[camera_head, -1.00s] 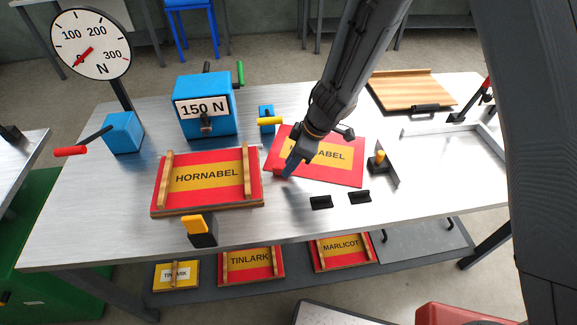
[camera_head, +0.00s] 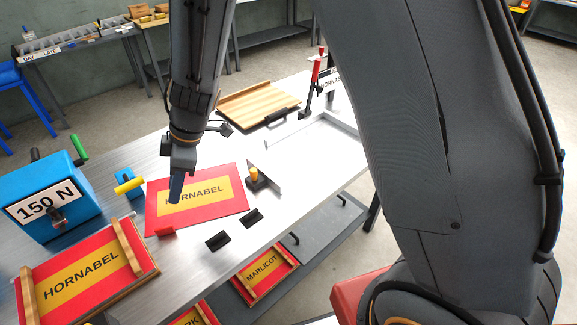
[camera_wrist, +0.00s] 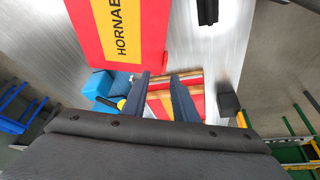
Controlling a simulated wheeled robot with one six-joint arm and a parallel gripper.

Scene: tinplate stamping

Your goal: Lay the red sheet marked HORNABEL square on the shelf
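The red sheet marked HORNABEL (camera_head: 235,205) lies flat on the metal table, with a yellow label panel. It also shows in the wrist view (camera_wrist: 80,25). My gripper (camera_head: 176,198) is over the left part of the sheet and hides the start of its lettering; its height above the sheet is hard to tell. In the wrist view my two dark fingers (camera_wrist: 160,90) stand apart with nothing between them. A second red HORNABEL panel with wooden battens (camera_head: 85,280) lies at the lower left. The lower shelf (camera_head: 315,240) runs under the table, with a MARLICOT panel (camera_head: 264,270) on it.
A blue clamp with yellow handle (camera_head: 130,184), a small red block (camera_head: 165,231), black blocks (camera_head: 218,240) and a yellow-knobbed stop (camera_head: 262,178) surround the sheet. A blue 150 N box (camera_head: 50,205) stands left. A wooden board (camera_head: 258,103) lies behind.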

